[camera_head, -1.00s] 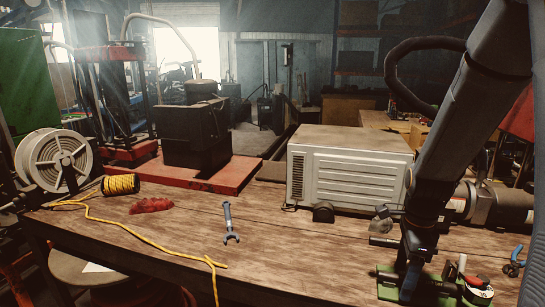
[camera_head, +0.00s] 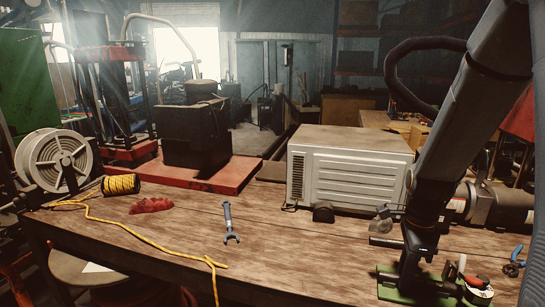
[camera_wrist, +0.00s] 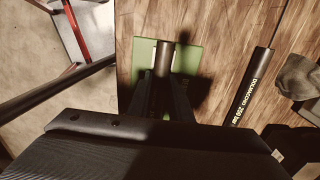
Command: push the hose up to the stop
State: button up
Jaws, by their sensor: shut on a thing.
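My gripper (camera_wrist: 165,88) points down over the green plate (camera_wrist: 191,56), its fingers shut on a short dull grey-brown cylinder (camera_wrist: 163,58). The cylinder's end sticks out past the fingertips. I cannot tell whether it is the hose or a fitting on it. Its other end, and any stop, are hidden by my gripper. In the head view my gripper (camera_head: 409,278) stands low on the green plate (camera_head: 388,292). A black printed hose (camera_wrist: 250,90) lies apart on the table, to the right of my gripper in the wrist view. In the head view its end (camera_head: 384,242) shows behind my gripper.
A white and red round part (camera_head: 478,286) stands right of my gripper, and blue-handled pliers (camera_head: 514,262) lie beyond. A white metal box (camera_head: 345,170) stands behind. A wrench (camera_head: 229,222), a red rag (camera_head: 151,205) and yellow rope (camera_head: 122,184) lie left. The table's middle is mostly clear.

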jog(key=shift+s+d, duration=0.25)
jog(key=shift+d, duration=0.5)
jog(key=o, duration=1.8)
jog(key=shift+r, duration=0.1)
jog(key=shift+r+p, duration=3.95)
jog(key=shift+r, duration=0.5)
